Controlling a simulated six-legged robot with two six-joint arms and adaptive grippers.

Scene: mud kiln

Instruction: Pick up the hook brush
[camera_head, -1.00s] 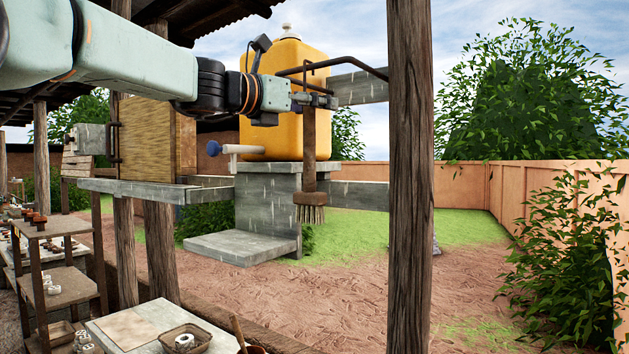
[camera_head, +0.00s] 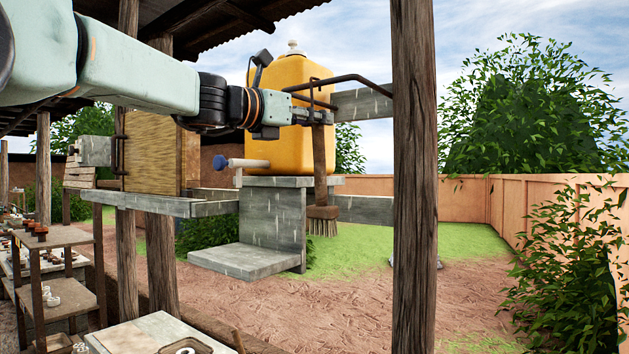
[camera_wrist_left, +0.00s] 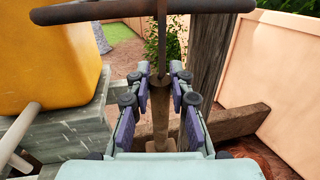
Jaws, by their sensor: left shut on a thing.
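My left gripper (camera_head: 315,117) is shut on the upper handle, just below the hook. The hook reaches up to the dark metal bar (camera_head: 350,79) and appears to be over it. In the left wrist view the handle (camera_wrist_left: 160,115) runs down between the fingers. My right gripper is out of view.
The yellow container (camera_head: 291,125) stands close behind on a stone stand (camera_head: 275,215). A wooden post (camera_head: 413,180) rises to the right of the brush. Shelves (camera_head: 60,270) with small items stand at the lower left. Open dirt ground lies below.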

